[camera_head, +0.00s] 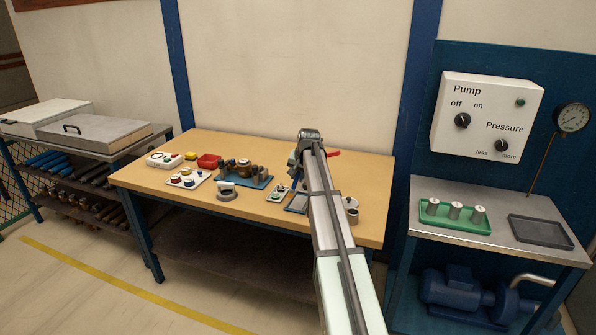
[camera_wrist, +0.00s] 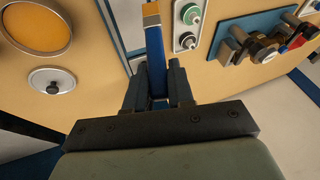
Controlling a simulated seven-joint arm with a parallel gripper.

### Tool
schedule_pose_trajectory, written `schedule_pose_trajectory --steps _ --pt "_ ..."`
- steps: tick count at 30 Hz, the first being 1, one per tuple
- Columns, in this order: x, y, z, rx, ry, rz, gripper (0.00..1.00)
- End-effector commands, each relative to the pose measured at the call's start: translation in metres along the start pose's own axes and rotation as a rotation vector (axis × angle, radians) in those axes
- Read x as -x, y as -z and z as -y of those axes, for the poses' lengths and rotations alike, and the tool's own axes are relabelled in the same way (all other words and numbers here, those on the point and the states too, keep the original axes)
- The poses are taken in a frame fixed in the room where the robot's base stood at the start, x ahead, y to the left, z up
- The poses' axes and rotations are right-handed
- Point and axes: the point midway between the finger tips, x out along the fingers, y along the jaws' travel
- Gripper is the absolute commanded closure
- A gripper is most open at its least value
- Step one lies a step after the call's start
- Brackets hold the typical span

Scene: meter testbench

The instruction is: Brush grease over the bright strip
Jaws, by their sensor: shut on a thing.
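My gripper (camera_wrist: 158,88) is shut on a brush (camera_wrist: 154,50) with a blue handle and an orange band near the top edge of the wrist view. A round pot with an amber-orange surface (camera_wrist: 35,28), likely the grease, stands at the upper left of the wrist view. A round metal lid with a dark knob (camera_wrist: 52,81) lies below it. A pale plate with a blue border (camera_wrist: 127,25) lies left of the brush, and I cannot clearly make out the bright strip.
A blue tray (camera_head: 258,184) holds several fittings. A grey ring (camera_head: 226,191) and a red bin (camera_head: 208,161) stand further left. The wooden table's front left (camera_head: 160,186) is clear.

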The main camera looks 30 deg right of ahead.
Motion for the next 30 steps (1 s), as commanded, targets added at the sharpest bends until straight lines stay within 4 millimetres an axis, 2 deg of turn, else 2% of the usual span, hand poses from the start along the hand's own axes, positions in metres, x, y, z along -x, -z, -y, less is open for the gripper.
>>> schedule_pose_trajectory --steps 13,15,30 --pt "-0.040 -0.016 -0.013 0.000 0.000 0.002 1.00" --pt "-0.044 -0.005 -0.013 0.000 0.000 0.000 1.00" --pt "-0.059 0.037 -0.018 0.000 0.000 0.000 1.00"
